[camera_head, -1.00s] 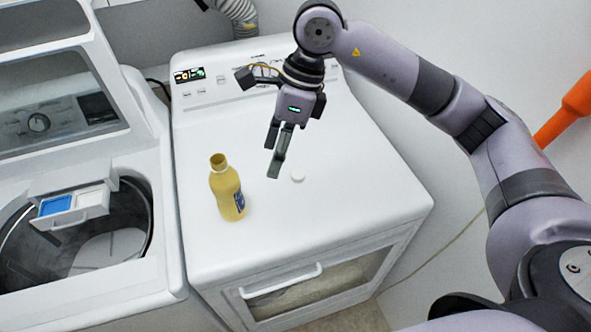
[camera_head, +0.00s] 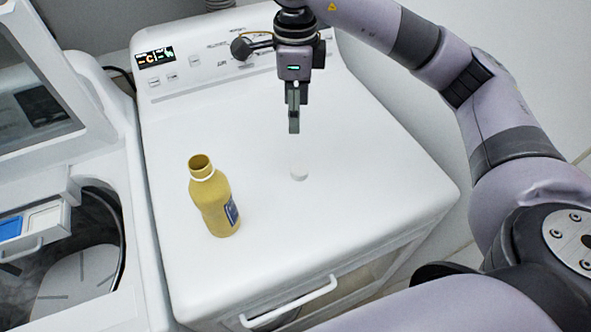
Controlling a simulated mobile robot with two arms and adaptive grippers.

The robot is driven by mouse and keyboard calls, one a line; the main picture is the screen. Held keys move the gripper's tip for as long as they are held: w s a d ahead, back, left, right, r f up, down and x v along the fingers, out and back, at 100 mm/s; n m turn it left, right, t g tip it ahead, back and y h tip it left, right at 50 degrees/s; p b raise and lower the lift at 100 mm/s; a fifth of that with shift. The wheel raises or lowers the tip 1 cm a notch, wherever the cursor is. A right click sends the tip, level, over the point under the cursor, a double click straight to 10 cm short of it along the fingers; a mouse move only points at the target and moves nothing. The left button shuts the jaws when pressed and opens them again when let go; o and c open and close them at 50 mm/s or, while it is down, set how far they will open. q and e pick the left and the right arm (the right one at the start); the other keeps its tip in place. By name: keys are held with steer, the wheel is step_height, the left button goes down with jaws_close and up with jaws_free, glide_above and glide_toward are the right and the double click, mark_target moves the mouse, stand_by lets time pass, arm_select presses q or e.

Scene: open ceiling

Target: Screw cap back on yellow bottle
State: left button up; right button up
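The yellow bottle (camera_head: 213,199) stands upright on the white dryer top, left of centre. Its mouth is open and uncapped, with a pale ring at the neck and a blue label on its right side. A small white cap (camera_head: 299,174) lies on the dryer top to the right of the bottle. My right gripper (camera_head: 294,128) points down, above and behind the cap in the picture, apart from it. Its fingers overlap edge-on, so I cannot tell how far apart they are. Nothing shows held in it. My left gripper is out of view.
The white dryer top (camera_head: 350,215) is otherwise clear. Its control panel (camera_head: 195,67) rises at the back. An open washing machine (camera_head: 90,260) with a blue and white drawer stands at the left. A wall closes off the right.

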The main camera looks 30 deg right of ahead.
steer(key=p, duration=0.4)
glide_above(299, 170)
steer(key=f, duration=1.1)
steer(key=shift+w+a, duration=0.1)
steer(key=shift+a, duration=0.2)
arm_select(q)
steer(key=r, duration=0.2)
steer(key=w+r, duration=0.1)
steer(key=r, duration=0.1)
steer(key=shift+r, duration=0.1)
arm_select(e)
steer(key=shift+w+f, duration=0.1)
steer(key=shift+f, duration=0.4)
steer(key=shift+d+f+p, duration=0.1)
steer(key=shift+f+p, duration=0.05)
steer(key=shift+p, duration=0.25)
steer(key=f, duration=0.1)
steer(key=f+p, duration=0.1)
steer(key=f, duration=0.1)
steer(key=f+p, duration=0.1)
steer(key=shift+d+f, duration=0.25)
steer(key=shift+f, duration=0.15)
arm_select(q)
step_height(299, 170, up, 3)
arm_select(e)
steer(key=shift+c, duration=0.4)
